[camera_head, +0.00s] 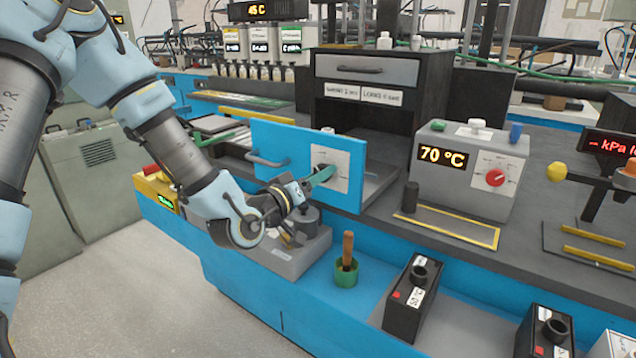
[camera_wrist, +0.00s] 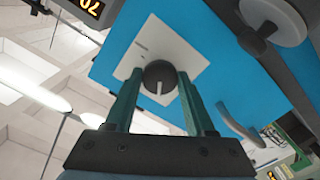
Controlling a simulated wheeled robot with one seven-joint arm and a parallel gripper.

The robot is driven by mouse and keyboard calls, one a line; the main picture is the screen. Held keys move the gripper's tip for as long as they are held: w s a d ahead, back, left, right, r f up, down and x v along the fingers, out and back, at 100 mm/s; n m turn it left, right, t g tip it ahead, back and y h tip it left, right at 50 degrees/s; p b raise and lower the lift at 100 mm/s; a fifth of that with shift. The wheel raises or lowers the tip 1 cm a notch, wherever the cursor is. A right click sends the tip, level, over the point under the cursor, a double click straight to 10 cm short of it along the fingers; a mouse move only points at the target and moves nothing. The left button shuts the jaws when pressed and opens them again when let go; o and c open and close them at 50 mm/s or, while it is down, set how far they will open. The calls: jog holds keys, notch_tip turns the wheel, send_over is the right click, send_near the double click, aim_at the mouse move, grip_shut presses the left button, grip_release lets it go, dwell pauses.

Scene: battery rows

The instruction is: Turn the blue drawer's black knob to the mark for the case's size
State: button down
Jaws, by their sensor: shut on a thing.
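The blue drawer (camera_head: 286,150) stands pulled out, with a grey handle (camera_head: 267,160) on its front and a white dial plate (camera_head: 341,158). The round black knob (camera_wrist: 158,72) sits on this plate (camera_wrist: 187,48) in the wrist view; its white pointer line points toward the bottom of that picture. My gripper (camera_head: 322,174) is shut on the knob, with one green finger on each side of it. In the head view my fingers partly hide the knob. The marks on the plate are too small to read. I cannot tell which object is the case.
A grey box with a red knob (camera_head: 495,177) and a 70 °C display stands to the right. A green cup with a wooden handle (camera_head: 347,259) and black labelled boxes (camera_head: 409,302) stand on the lower blue ledge. A dark cabinet (camera_head: 364,100) stands behind the drawer.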

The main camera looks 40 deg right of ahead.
dwell(0.3)
jog(key=shift+c, duration=1.3)
grip_release()
jog(key=shift+a, duration=0.15)
jog(key=p+v, duration=0.9)
jog(key=v, duration=0.1)
jog(key=shift+a+p, duration=0.2)
jog(key=shift+p, duration=0.15)
